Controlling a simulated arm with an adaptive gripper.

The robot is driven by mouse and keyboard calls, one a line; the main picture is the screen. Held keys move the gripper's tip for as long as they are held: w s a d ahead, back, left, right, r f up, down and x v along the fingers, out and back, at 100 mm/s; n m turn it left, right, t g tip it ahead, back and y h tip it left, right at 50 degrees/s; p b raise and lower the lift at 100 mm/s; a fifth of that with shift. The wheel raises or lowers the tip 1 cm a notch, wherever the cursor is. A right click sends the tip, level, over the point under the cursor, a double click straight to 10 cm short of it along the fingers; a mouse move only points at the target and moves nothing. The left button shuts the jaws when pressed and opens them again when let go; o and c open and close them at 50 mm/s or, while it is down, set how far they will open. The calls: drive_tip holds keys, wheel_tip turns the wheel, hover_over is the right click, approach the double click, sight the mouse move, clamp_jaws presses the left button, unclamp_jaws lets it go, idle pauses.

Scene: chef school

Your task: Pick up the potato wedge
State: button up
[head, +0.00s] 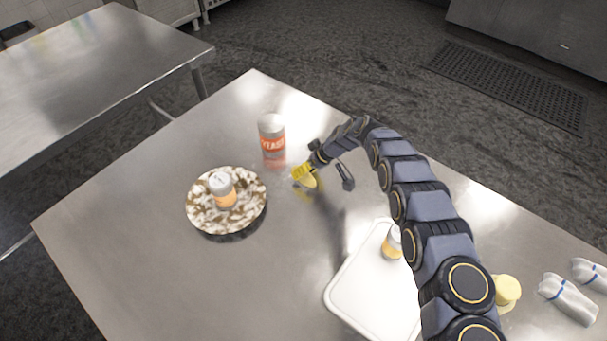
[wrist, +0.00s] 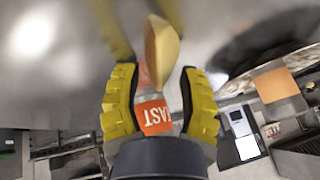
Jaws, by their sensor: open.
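The potato wedge (wrist: 162,50) is tan-yellow with a darker skin side. In the wrist view it shows just ahead of and between the yellow fingers of my gripper (wrist: 160,78). The fingers are apart, one on each side, and I cannot tell whether either touches it. In the head view my gripper (head: 302,171) is low over the steel table, right of the marbled plate. A pale yellow piece at its tip looks like the potato wedge (head: 309,182); the fingers partly hide it.
A yeast jar (head: 271,138) stands close behind my gripper. The marbled plate (head: 202,214) holds a shaker (head: 223,190). A white cutting board (head: 362,292) with another bottle (head: 392,244) lies nearer. A yellow block (head: 508,291) and wrapped white bundles (head: 567,298) are at right.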

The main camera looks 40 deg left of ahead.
clamp_jaws()
idle(0.4)
